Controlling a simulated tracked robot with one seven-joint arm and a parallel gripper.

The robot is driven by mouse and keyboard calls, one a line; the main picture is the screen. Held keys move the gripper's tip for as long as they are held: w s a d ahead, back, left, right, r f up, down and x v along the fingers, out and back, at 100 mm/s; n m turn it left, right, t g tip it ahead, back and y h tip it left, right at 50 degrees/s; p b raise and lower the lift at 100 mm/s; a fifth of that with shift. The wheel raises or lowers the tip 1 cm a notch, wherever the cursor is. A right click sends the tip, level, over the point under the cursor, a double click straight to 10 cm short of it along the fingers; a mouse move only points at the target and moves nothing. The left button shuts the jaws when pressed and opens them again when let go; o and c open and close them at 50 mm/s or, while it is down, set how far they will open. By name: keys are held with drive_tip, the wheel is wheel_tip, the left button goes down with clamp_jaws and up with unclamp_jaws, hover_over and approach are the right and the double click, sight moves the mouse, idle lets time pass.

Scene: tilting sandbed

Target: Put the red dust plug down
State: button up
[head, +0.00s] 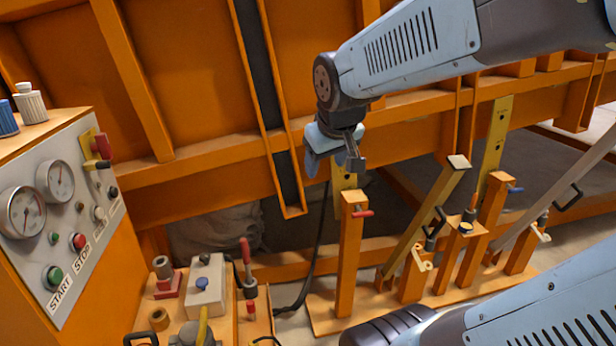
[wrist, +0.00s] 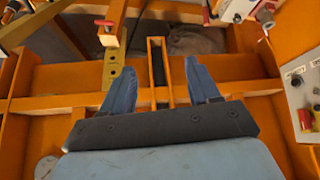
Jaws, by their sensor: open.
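My gripper (head: 334,162) hangs from the arm in front of the orange frame, above the orange posts. In the wrist view its two blue fingers (wrist: 160,88) are spread apart with nothing held between them. A small red cylinder (head: 249,309) stands on the orange bench at the lower left, below a red-handled lever; it may be the red dust plug, but it is too small to be sure. My gripper is well above and to the right of it, not touching it.
The control panel (head: 62,215) with gauges and buttons stands at the left. A red-handled lever (head: 245,252) and a grey box (head: 204,284) rise from the bench. Orange posts (head: 350,250) with pins stand below my gripper. A black hose (head: 318,250) hangs nearby.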

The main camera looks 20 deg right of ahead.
drive_tip(key=s+a+r+m+y, duration=0.1)
drive_tip(key=s+a, duration=0.3)
drive_tip(key=s, duration=0.4)
drive_tip(key=shift+s+a, duration=0.2)
drive_tip(key=shift+s, duration=0.15)
idle(0.8)
